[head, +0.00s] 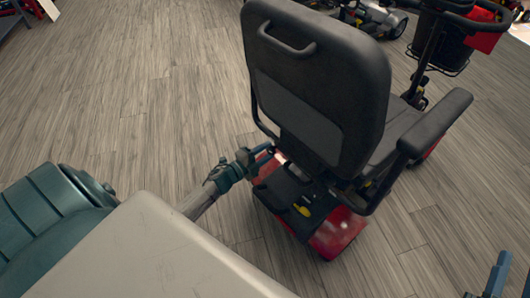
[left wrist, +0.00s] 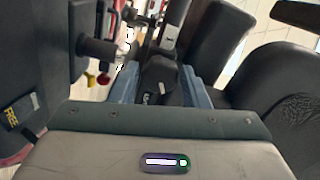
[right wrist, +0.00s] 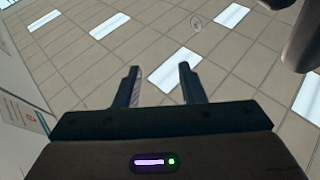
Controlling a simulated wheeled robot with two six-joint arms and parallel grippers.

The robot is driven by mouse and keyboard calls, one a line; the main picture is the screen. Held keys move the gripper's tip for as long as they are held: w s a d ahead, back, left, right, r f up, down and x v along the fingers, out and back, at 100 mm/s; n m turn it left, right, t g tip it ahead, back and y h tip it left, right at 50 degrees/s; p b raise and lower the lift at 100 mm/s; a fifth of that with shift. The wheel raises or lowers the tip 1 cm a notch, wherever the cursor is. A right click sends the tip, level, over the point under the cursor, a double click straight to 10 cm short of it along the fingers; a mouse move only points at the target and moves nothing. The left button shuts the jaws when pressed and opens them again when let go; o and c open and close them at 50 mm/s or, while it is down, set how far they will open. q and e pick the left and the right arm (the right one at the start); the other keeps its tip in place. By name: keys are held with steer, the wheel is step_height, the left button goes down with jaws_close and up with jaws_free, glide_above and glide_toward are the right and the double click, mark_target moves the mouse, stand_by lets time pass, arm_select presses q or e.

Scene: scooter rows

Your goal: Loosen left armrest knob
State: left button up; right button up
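The mobility scooter's black seat (head: 320,80) is seen from behind in the head view. My left gripper (head: 264,152) is low beside the left edge of the backrest. In the left wrist view, a black knob-like part (left wrist: 158,80) lies between the two blue fingers (left wrist: 158,86). The fingers stand wide apart, and I cannot tell whether they touch it. The left armrest is not clear in the head view. My right gripper (head: 484,282) is at the bottom right, away from the scooter. In the right wrist view, its fingers (right wrist: 159,75) are apart and empty.
The right armrest (head: 435,120) sticks out from the seat. The red rear body (head: 338,232) is below, with a yellow part (head: 302,210) on top. Other scooters (head: 370,15) stand at the back. The wooden floor (head: 150,90) at left is clear.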

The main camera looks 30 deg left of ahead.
arm_select(q)
steer(key=shift+o, duration=1.1)
steer(key=v, duration=1)
steer(key=shift+s, duration=0.35)
arm_select(e)
steer(key=shift+f+g, duration=0.9)
steer(key=shift+f, duration=0.55)
arm_select(q)
steer(key=shift+a, duration=0.1)
arm_select(e)
steer(key=shift+w, duration=0.1)
